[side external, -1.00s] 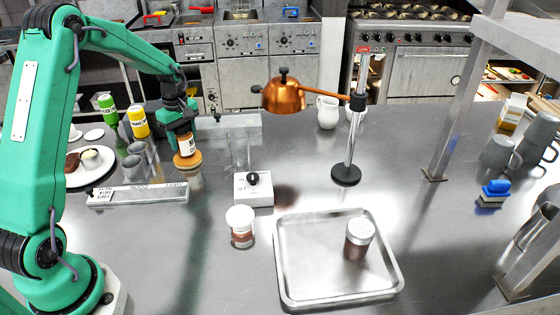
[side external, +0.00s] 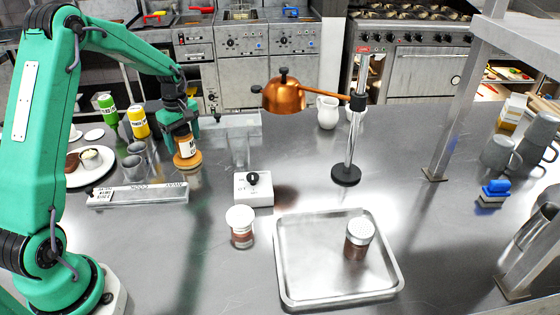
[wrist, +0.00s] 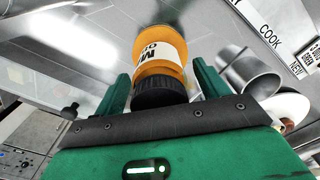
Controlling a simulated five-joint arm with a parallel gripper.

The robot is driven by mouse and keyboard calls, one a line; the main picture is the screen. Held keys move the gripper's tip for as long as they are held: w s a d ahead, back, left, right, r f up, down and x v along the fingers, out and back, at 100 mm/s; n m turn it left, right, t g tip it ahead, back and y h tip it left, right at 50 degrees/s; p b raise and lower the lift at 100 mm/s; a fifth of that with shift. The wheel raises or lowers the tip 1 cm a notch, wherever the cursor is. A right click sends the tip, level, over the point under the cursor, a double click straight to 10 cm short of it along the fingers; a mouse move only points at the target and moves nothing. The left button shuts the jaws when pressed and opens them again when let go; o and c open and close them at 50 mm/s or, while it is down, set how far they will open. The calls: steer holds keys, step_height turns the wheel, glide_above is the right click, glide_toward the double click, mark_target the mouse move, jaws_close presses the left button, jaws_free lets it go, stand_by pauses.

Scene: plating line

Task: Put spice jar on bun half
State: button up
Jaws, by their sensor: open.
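The spice jar (side external: 186,146), with an orange body, white label and black lid, stands roughly upright at the back left of the counter. Under it is a wider orange-brown round piece (side external: 188,163) that looks like the bun half; the jar covers most of it. My gripper (side external: 181,122) is at the top of the jar. In the wrist view the jar (wrist: 162,52) lies between the two green fingers, its black lid (wrist: 160,93) nearest my palm. The fingers are open, with a gap showing on the lid's sides. The bun half is not clear in the wrist view.
A label rail (side external: 138,195), metal cups (side external: 134,168) and a plate (side external: 105,173) are close by. Yellow (side external: 139,124) and green bottles (side external: 107,108) stand left. A white switch box (side external: 254,189), a tray (side external: 300,292) with a shaker (side external: 358,243), and a copper lamp (side external: 285,97) are to the right.

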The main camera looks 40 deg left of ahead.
step_height(320, 180, up, 12)
steer(key=shift+f, duration=0.25)
steer(key=shift+r, duration=0.3)
stand_by(0.6)
steer(key=shift+d+r, duration=0.2)
steer(key=s+d+r+m+t, duration=0.2)
steer(key=s+d+r+m, duration=0.25)
steer(key=d+r, duration=0.2)
steer(key=s+d+m+t, duration=0.3)
steer(key=s+d+m, duration=1)
steer(key=s, duration=0.4)
steer(key=shift+s+d+t, duration=0.3)
steer(key=shift+d, duration=0.35)
